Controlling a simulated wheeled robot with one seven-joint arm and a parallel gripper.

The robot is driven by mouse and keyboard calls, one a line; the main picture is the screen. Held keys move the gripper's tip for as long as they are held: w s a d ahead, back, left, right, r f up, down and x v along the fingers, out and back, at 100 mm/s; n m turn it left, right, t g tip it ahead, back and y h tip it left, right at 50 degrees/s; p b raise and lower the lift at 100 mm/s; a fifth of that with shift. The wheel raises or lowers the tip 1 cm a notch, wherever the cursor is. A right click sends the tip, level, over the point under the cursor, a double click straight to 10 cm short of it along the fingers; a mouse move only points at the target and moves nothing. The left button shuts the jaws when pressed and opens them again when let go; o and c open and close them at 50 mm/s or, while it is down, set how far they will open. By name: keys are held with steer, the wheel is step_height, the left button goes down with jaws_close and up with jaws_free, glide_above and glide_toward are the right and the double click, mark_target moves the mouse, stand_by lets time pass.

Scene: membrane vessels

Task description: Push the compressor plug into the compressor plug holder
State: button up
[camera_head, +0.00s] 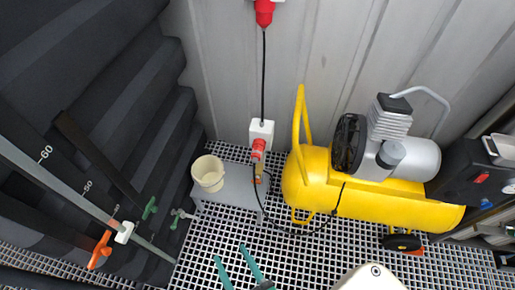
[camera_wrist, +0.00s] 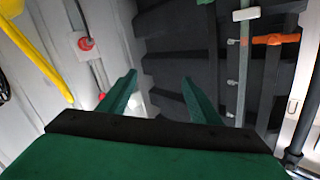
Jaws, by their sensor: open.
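A white box (camera_head: 262,131) on the grey ribbed wall has a red plug-like part (camera_head: 258,148) at its lower front. A black cable runs from there down and across to the yellow compressor (camera_head: 330,190). I cannot tell plug from holder clearly, or how deep the plug sits. The wrist view shows a white box with a red round part (camera_wrist: 86,43) at upper left. My gripper (camera_head: 230,252) is open and empty, low over the grating in the head view, below and apart from the box. Its green fingers (camera_wrist: 160,76) stand wide apart in the wrist view.
A cream bucket (camera_head: 208,173) stands on a grey ledge (camera_head: 236,186) left of the compressor. A red connector (camera_head: 264,12) hangs above, with a black cable down to the box. Dark ribbed panels and pipes with an orange valve handle (camera_head: 100,250) fill the left.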

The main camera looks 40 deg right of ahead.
steer(key=w+d+f+m+h, duration=0.3)
steer(key=w+d+m, duration=0.2)
steer(key=w+d, duration=0.1)
steer(key=w+d+f+m+h, duration=0.3)
steer(key=w+d+m, duration=0.2)
steer(key=w+d, duration=0.2)
steer(key=m+g+h, duration=0.5)
steer(key=m, duration=0.8)
glide_toward(256, 155)
steer(key=shift+w+d+f, duration=0.9)
steer(key=shift+w+f, duration=0.15)
steer(key=shift+x, duration=4.5)
steer(key=shift+s, duration=0.1)
steer(key=c, duration=1.4)
steer(key=shift+v, duration=2.95)
